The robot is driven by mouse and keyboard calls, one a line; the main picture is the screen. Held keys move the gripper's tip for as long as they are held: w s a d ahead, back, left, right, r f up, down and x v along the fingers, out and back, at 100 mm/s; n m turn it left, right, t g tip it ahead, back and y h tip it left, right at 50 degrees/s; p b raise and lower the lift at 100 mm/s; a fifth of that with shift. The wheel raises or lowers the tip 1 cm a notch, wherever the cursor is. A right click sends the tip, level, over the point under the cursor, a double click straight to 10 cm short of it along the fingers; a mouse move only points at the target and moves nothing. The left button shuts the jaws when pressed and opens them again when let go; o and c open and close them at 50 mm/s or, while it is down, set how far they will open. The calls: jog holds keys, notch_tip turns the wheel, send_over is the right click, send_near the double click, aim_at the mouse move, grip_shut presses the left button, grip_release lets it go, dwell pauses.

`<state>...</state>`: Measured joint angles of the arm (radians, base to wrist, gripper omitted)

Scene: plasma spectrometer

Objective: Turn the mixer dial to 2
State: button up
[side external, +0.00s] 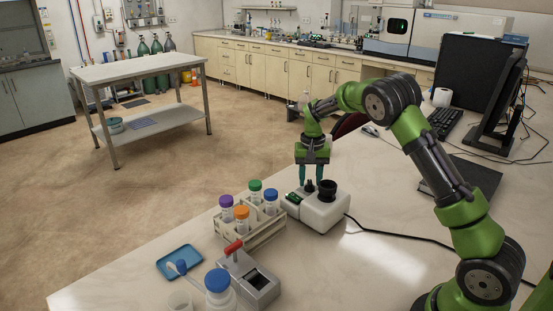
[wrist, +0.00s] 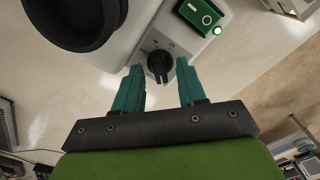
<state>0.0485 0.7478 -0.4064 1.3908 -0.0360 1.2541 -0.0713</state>
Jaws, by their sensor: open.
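The mixer (side external: 322,212) is a white box on the table, with a black cup on top. In the side view the dial (side external: 310,185) sits left of the black cup. My gripper (wrist: 160,78) is open, its two teal fingers on either side of the dial and apart from it in the picture. In the side view my gripper (side external: 310,180) points down over the mixer. I cannot tell if the fingertips are level with the dial.
The black cup (side external: 327,189) stands close to the dial. A rack (side external: 252,226) of capped bottles stands left of the mixer. A black cable (side external: 395,236) runs off to the right.

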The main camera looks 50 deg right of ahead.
jog(key=shift+f, duration=0.2)
grip_shut()
jog(key=shift+m, duration=0.3)
